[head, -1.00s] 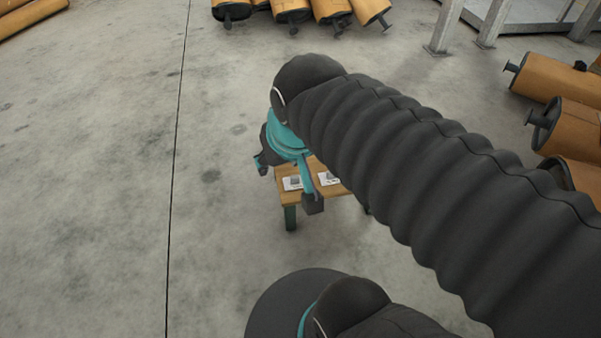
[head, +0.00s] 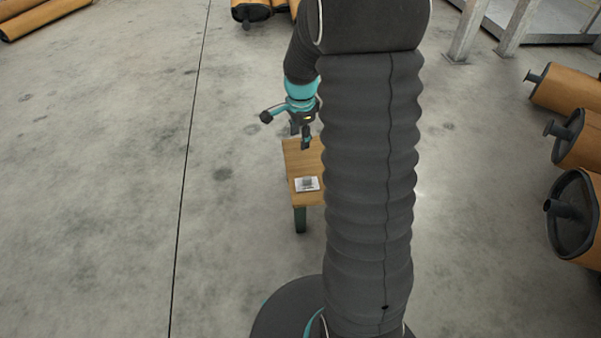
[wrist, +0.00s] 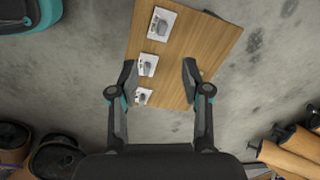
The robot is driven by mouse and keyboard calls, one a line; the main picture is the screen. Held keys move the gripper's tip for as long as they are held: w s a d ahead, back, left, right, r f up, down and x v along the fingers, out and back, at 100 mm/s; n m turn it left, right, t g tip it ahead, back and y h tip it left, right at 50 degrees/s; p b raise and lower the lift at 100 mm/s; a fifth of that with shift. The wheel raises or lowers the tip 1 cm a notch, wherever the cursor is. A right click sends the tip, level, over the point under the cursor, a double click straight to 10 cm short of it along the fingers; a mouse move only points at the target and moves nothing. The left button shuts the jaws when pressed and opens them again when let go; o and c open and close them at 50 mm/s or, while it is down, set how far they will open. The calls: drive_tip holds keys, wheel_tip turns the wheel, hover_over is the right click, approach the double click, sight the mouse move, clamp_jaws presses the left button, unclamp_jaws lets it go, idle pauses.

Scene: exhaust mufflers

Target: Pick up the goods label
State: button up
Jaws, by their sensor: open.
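A white goods label (head: 307,184) with a grey picture lies flat on a small wooden table (head: 297,160) in the head view; my arm hides the table's right side. The wrist view shows three such labels in a row along the left side of the tabletop (wrist: 195,45): one at the far end (wrist: 161,24), one in the middle (wrist: 148,64) and one nearer (wrist: 143,96). My gripper (wrist: 157,72) is open and empty above the table. Its left finger is beside the middle label and partly overlaps it in view. In the head view my gripper (head: 302,142) hangs over the table's far part.
Orange-brown mufflers (head: 578,215) lie on the concrete floor at the right, with more (head: 262,10) at the top. Metal posts (head: 468,30) of a platform stand at the upper right. The floor left of the table is clear.

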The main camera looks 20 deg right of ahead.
drive_tip(key=w+d+f+m+g, duration=0.1)
drive_tip(key=d+f+m, duration=0.1)
drive_tip(key=f, duration=0.3)
drive_tip(key=w+d+f+m, duration=0.2)
drive_tip(key=f, duration=0.3)
hover_over(307, 177)
drive_tip(key=f, duration=0.5)
drive_tip(key=f+b, duration=0.1)
drive_tip(key=f, duration=0.2)
drive_tip(key=shift+s+a, duration=0.1)
drive_tip(key=shift+s, duration=0.2)
drive_tip(key=shift+w+f, duration=0.2)
drive_tip(key=shift+f, duration=2.85)
drive_tip(key=shift+c, duration=0.3)
drive_tip(key=c, duration=0.8)
